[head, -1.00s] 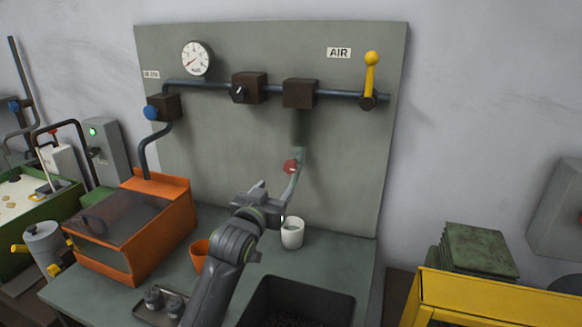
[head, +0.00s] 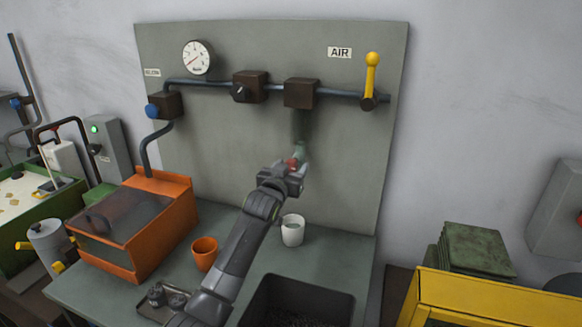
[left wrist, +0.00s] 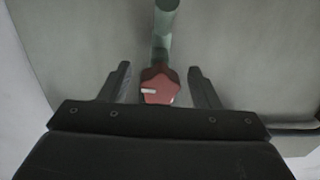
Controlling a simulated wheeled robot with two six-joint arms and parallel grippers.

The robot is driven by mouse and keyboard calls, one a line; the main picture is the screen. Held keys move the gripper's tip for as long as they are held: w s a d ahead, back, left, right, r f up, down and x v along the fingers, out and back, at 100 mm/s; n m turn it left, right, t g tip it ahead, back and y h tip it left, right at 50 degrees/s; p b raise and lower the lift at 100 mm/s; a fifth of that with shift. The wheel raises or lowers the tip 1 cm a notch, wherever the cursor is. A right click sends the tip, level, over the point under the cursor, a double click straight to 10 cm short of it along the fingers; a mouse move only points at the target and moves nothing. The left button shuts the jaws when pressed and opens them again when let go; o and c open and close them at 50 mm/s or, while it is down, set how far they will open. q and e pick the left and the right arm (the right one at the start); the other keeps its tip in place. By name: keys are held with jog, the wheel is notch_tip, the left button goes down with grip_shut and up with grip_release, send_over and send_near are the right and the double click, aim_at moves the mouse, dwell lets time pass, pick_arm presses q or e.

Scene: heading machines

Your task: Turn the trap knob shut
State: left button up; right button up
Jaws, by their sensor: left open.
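The red trap knob (head: 293,163) is at the lower end of the green trap (head: 300,150) on the grey panel. My left gripper (head: 291,170) is right at the knob and hides part of it. In the left wrist view the red knob (left wrist: 160,88) has a short white mark pointing left. It sits between the two black fingers of my left gripper (left wrist: 159,70), with a gap on each side. The jaws are open. The green pipe (left wrist: 165,30) runs upward from the knob. My right gripper is out of view.
A white cup (head: 292,232) and an orange cup (head: 204,255) stand on the bench below my arm. An orange box (head: 165,235) is at the left and a black bin (head: 335,300) at the front. A yellow lever (head: 371,75) is at the panel's upper right.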

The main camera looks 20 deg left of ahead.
pick_arm(q)
jog(key=shift+w, duration=0.15)
jog(key=c, duration=1)
jog(key=shift+n, duration=0.4)
jog(key=n, duration=0.3)
jog(key=shift+n, duration=0.4)
jog(key=n, duration=0.4)
jog(key=shift+d+p, duration=0.1)
jog(key=shift+p, duration=0.25)
jog(key=n, duration=0.5)
jog(key=shift+r, duration=0.1)
jog(key=n, duration=0.4)
jog(key=shift+n, duration=0.3)
